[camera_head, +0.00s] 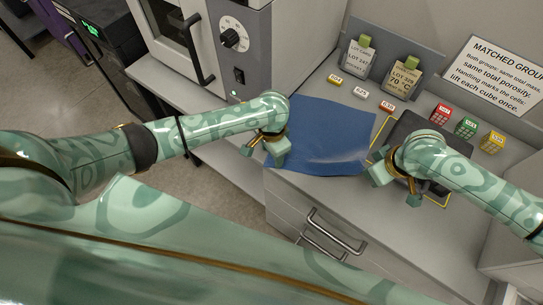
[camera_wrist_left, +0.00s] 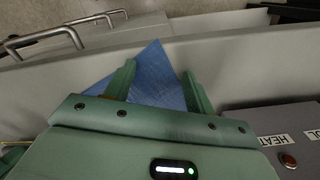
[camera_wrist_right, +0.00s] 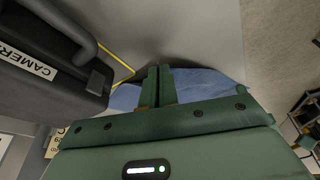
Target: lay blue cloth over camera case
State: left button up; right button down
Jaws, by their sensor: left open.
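The blue cloth (camera_head: 318,135) lies on the grey counter near its front edge, with a pale crease toward its right corner. The dark camera case (camera_head: 408,124) stands to its right, partly hidden by my right arm. Its "CAMERA" label and handle show in the right wrist view (camera_wrist_right: 50,85). My left gripper (camera_head: 262,149) is open at the cloth's left edge; the cloth (camera_wrist_left: 155,75) shows between its fingers. My right gripper (camera_head: 382,173) is at the cloth's right edge, its fingers together with cloth (camera_wrist_right: 200,85) on both sides; it appears to pinch the edge.
A yellow outline (camera_head: 381,131) marks the counter around the case. Red, green and yellow cubes (camera_head: 466,127) stand behind and right of it. Lot cards (camera_head: 358,57), small tags and a sign (camera_head: 496,75) line the back. An oven-like appliance (camera_head: 232,40) stands at the left.

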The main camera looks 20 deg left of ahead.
pick_arm(q)
jog(key=shift+s+f, duration=0.1)
jog(key=shift+c, duration=0.3)
jog(key=shift+a, duration=0.15)
grip_shut()
jog(key=shift+r, duration=2.5)
